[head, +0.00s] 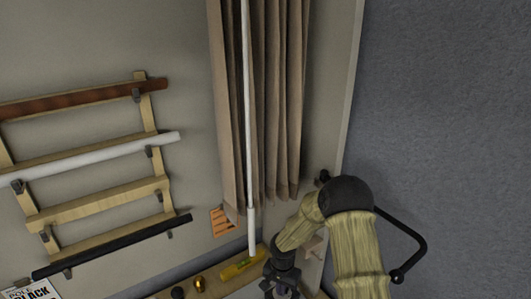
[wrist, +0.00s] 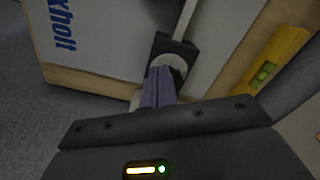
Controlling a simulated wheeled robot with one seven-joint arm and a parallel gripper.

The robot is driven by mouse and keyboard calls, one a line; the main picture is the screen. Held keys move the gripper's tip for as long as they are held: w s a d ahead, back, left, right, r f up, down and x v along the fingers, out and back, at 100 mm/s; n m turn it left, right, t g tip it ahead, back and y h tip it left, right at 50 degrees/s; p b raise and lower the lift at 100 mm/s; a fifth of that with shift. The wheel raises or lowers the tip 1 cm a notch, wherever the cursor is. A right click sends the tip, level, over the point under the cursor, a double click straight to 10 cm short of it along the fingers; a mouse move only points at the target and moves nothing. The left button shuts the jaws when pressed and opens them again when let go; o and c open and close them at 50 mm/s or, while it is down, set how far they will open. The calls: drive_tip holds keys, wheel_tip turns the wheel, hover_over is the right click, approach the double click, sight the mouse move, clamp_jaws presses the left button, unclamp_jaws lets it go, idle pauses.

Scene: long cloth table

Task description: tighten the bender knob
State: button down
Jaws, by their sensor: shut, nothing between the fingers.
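In the wrist view, my gripper (wrist: 160,74) is shut and empty, its two purplish fingers together. Just beyond the fingertips is a dark block (wrist: 178,47) with a pale round part (wrist: 173,66) in it, and a thin light rod rises from the block. The round part may be the bender knob, but the fingers partly cover it. I cannot tell whether the tips touch it. In the head view, my gripper (head: 282,290) is at the bottom edge, low and partly cut off, and no bender knob can be made out there.
A yellow level (head: 240,268) lies on the wooden ledge left of my gripper; it also shows in the wrist view (wrist: 266,68). A tall white pole (head: 251,150) stands before a brown curtain (head: 285,100). A wall rack (head: 92,200) holding bars is at left.

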drive_tip(key=shift+w+f+b, duration=0.1)
drive_tip(key=shift+f+b, duration=1)
drive_tip(key=shift+f, duration=0.5)
drive_tip(key=shift+w+d+r, duration=0.1)
drive_tip(key=shift+w+d, duration=0.05)
drive_tip(key=shift+w, duration=0.2)
drive_tip(key=shift+w+a+b, duration=0.3)
drive_tip(key=shift+a+b, duration=0.15)
drive_tip(key=shift+b, duration=0.45)
drive_tip(key=shift+s+a, duration=0.2)
drive_tip(key=shift+s, duration=0.2)
wheel_tip(320, 180, up, 6)
drive_tip(key=p, duration=0.3)
drive_tip(key=shift+s, duration=0.1)
